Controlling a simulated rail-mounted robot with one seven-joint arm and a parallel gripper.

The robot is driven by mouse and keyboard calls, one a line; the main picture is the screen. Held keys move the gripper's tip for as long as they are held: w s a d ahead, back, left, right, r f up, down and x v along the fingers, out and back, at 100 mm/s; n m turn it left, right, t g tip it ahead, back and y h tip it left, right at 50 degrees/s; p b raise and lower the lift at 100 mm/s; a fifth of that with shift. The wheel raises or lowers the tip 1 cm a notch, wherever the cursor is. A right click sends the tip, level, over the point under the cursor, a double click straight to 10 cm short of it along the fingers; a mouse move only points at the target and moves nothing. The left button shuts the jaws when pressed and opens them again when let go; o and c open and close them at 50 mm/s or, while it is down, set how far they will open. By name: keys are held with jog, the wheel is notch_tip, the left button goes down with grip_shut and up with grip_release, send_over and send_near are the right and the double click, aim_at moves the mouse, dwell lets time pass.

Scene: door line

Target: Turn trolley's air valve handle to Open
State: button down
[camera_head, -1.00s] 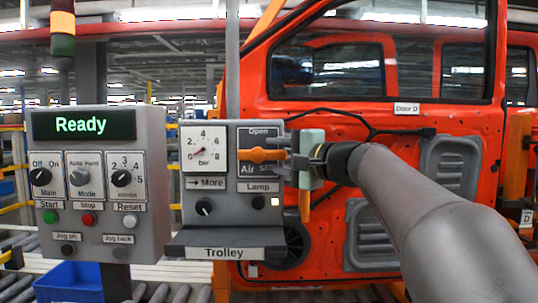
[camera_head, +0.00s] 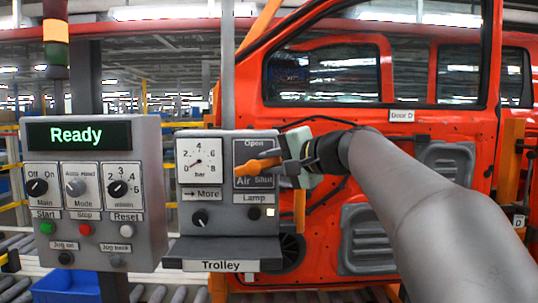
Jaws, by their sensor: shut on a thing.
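The trolley's air valve handle (camera_head: 257,166) is an orange lever on the grey Trolley panel (camera_head: 187,237). It is tilted, its left end lower and its right end higher, below the Open label and beside the Air and Shut labels. My gripper (camera_head: 285,158) is shut on the handle's right end, and its fingers hide that end. The small square lamp (camera_head: 270,212) under the Lamp label looks pale.
A grey control box (camera_head: 92,200) with a "Ready" display, knobs and buttons stands close on the left. An orange car door (camera_head: 400,145) labelled Door D is behind my arm on the right. A blue bin (camera_head: 68,284) is at the lower left, near rollers.

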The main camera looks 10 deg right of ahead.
aim_at(254, 160)
jog(key=r+n+g+h+p, duration=0.1)
jog(key=p, duration=0.1)
jog(key=r+n+h+p, duration=0.1)
jog(key=p, duration=0.1)
jog(key=shift+a+g, duration=0.4)
jog(key=n+h+p, duration=0.1)
jog(key=p, duration=0.1)
jog(key=a+r+g+h+p, duration=0.1)
jog(key=p, duration=0.2)
jog(key=shift+w+n+h, duration=0.15)
jog(key=shift+n+h, duration=0.15)
jog(key=shift+n, duration=0.1)
jog(key=h+p, duration=0.1)
jog(key=a+n+h+p, duration=0.1)
jog(key=p, duration=0.1)
jog(key=shift+w+r+g+h, duration=0.1)
jog(key=shift+r+g+h, duration=0.05)
jog(key=shift+g+h, duration=0.2)
jog(key=shift+w+a+n+g+h+p, duration=0.1)
jog(key=shift+a+n+g+h+p, duration=0.2)
jog(key=shift+n+h+p, duration=0.3)
jog(key=shift+a+n+g+h+p, duration=0.15)
jog(key=shift+a+n+h+p, duration=0.2)
jog(key=shift+h, duration=0.4)
jog(key=shift+f, duration=0.2)
jog(key=c, duration=1.3)
grip_release()
